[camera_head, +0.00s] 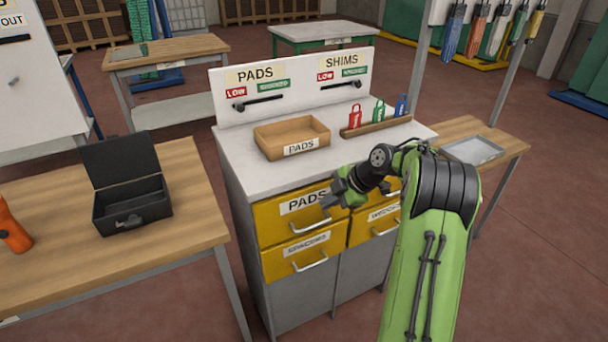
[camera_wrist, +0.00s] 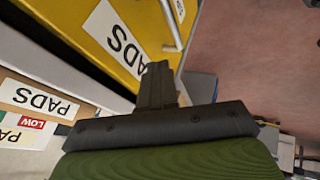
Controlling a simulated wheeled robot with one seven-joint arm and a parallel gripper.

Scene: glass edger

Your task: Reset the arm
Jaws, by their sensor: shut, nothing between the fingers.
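My green and black arm reaches in from the lower right of the head view. My gripper (camera_head: 330,204) is in front of the yellow PADS drawer (camera_head: 273,222), close to its handle. In the wrist view my gripper (camera_wrist: 157,72) is shut and empty, its dark fingers pressed together. The PADS drawer face (camera_wrist: 97,25) and its metal handle (camera_wrist: 172,22) lie just beyond the fingertips. I cannot tell whether the fingers touch the handle. The drawer looks closed.
The white cabinet top (camera_head: 235,150) carries a PADS tray (camera_head: 291,138) and a wooden rack (camera_head: 377,124) with red, green and blue tags. A wooden table (camera_head: 190,195) at left holds an open black box (camera_head: 132,205). A grey tray (camera_head: 472,150) lies on the right table.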

